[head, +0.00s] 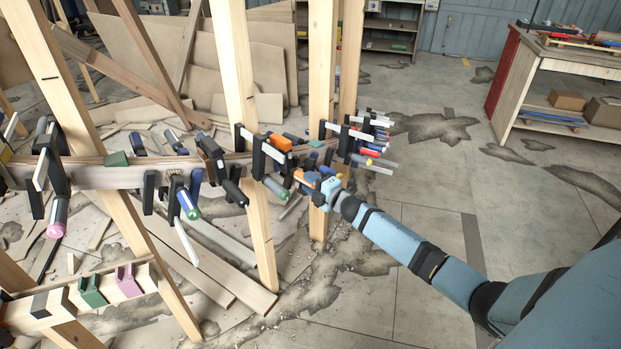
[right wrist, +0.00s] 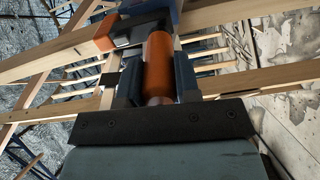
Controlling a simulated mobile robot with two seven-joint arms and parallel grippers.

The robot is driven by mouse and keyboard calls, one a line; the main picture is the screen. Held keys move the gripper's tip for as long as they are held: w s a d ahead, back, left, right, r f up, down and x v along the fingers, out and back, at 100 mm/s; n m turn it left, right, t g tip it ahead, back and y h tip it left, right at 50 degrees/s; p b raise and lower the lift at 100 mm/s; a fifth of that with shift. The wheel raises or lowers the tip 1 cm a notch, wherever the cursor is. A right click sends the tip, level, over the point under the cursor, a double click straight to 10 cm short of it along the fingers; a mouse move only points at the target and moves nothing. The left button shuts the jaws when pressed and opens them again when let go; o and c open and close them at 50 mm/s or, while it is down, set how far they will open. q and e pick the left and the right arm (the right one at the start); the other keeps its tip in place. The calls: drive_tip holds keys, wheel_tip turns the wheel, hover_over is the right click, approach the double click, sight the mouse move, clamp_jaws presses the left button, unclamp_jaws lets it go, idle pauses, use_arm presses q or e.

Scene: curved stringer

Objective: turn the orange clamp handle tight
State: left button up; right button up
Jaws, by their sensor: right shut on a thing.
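The orange clamp handle (right wrist: 158,66) stands in the middle of the right wrist view, between the two dark fingers of my right gripper (right wrist: 158,85). The gripper is shut on it. In the head view my right gripper (head: 318,184) is at the curved wooden stringer, right of the middle post, with a bit of orange (head: 306,178) showing at its tip. The orange-and-black clamp body (right wrist: 120,36) shows above the handle in the wrist view. Part of the handle is hidden by the fingers. My left gripper is not in view.
The curved stringer (head: 85,177) carries several other clamps close on both sides of my right gripper. Upright posts (head: 236,75) stand beside it. Wood offcuts lie on the floor at left. A workbench (head: 573,62) stands at the far right. The floor (head: 440,200) right of the stringer is clear.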

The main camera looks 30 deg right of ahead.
drive_tip(key=m+p, duration=0.1)
drive_tip(key=m, duration=0.1)
drive_tip(key=shift+r+m, duration=0.15)
drive_tip(key=shift+m, duration=0.25)
drive_tip(key=shift+m+p, duration=0.7)
drive_tip(key=shift+m, duration=0.2)
drive_tip(key=m+p, duration=0.1)
drive_tip(key=m, duration=0.2)
drive_tip(key=shift+m+p, duration=0.35)
drive_tip(key=shift+m, duration=0.05)
drive_tip(key=shift+m+p, duration=0.3)
drive_tip(key=shift+m, duration=0.5)
drive_tip(key=shift+m+p, duration=0.3)
drive_tip(key=shift+m, duration=0.6)
drive_tip(key=m, duration=0.2)
drive_tip(key=shift+m, duration=0.3)
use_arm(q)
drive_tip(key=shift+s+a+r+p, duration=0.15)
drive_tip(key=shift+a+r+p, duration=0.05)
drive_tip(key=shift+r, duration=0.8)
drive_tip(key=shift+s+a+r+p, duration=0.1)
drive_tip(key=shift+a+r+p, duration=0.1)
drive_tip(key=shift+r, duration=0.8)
use_arm(e)
drive_tip(key=shift+m, duration=1.2)
